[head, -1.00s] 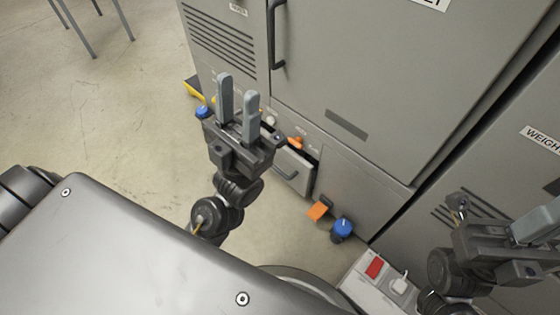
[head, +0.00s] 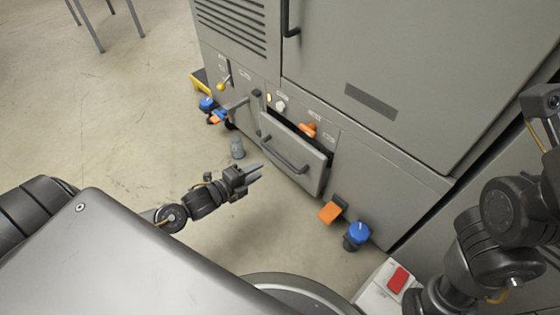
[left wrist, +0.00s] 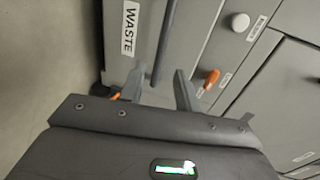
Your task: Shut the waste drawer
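The waste drawer (head: 305,168) is a grey drawer low in the cabinet, pulled partly out, with a dark gap behind its front. A dark bar handle (head: 285,155) crosses its front. In the left wrist view its front (left wrist: 190,45) carries a WASTE label (left wrist: 130,28), and the handle (left wrist: 165,40) is close to the fingers. My left gripper (head: 257,173) is low in front of the drawer and points at it; the left wrist view shows its fingers (left wrist: 157,88) apart, with nothing held. My right gripper (head: 550,120) is at the right edge, its fingers partly cut off.
An orange knob (head: 308,130) is just above the drawer. An orange pedal (head: 330,212) and a blue knob (head: 356,234) are low to its right. Open floor (head: 120,130) lies left.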

